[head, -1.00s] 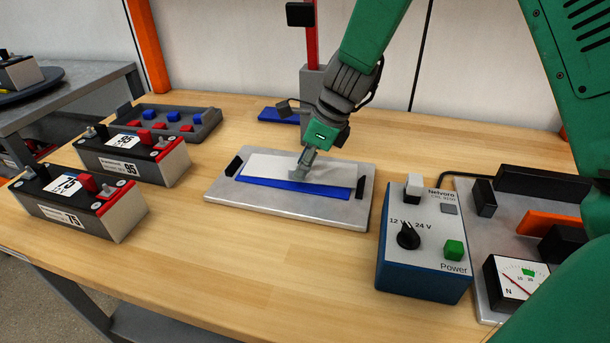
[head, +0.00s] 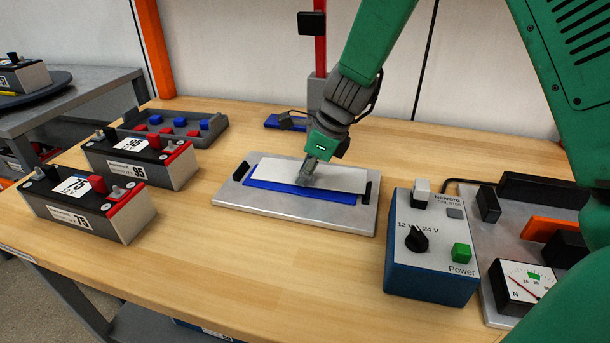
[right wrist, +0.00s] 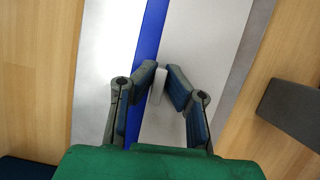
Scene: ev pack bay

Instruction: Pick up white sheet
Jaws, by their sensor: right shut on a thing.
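The white sheet (head: 270,168) is a thin flat plate over a blue sheet (head: 325,196), whose strip shows along the front edge. Both lie over a grey metal plate (head: 340,219) with black handles. My right gripper (head: 308,182) is at the white sheet's front edge. In the right wrist view my right gripper (right wrist: 165,85) has its two fingers around a small pale tab (right wrist: 156,88) by the white sheet (right wrist: 195,50), beside the blue strip (right wrist: 151,30). I cannot tell whether the sheet is lifted. My left gripper is not in view.
A blue power box (head: 428,277) and a meter panel (head: 500,285) stand to the right. Two batteries (head: 85,212) (head: 140,165) and a tray of red and blue pieces (head: 172,126) stand left. A grey post (head: 316,88) rises behind. Bench front is clear.

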